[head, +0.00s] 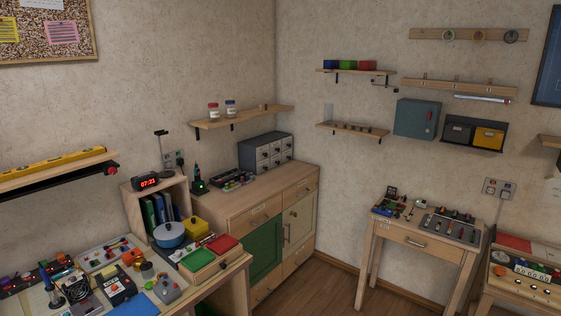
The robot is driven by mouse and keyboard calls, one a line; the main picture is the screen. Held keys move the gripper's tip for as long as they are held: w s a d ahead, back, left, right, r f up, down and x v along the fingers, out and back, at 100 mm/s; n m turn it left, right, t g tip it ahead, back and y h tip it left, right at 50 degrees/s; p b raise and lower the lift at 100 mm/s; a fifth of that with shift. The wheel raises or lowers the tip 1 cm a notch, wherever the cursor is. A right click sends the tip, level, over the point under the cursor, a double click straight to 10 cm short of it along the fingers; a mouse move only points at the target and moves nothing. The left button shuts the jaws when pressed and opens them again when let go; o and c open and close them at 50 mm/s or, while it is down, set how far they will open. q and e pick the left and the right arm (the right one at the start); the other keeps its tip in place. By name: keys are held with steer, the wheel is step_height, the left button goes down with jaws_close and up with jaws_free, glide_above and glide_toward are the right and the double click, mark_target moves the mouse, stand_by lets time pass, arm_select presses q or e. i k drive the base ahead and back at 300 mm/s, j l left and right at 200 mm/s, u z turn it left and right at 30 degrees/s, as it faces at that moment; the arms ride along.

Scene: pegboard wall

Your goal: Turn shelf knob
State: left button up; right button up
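Several wall shelves are in view, and I cannot tell which one carries the shelf knob. A long wooden shelf (243,117) holds two jars and a small tan piece (263,107), too small to identify. A short lower shelf (346,130) holds a row of small dark knob-like pieces (353,127). A left shelf (45,176) holds a yellow level, and a dark bar with a red round end (111,170) is below it. Neither of my grippers is in view, and nothing is seen touching any shelf.
A cluttered workbench (232,263) fills the lower left. A wooden cabinet (228,214) with grey drawers on top stands in the corner. A small table (419,254) with switch panels stands right, another beside it. Wood floor (333,290) is open between the cabinet and table.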

mark_target(112, 171)
steer(key=u, duration=1.55)
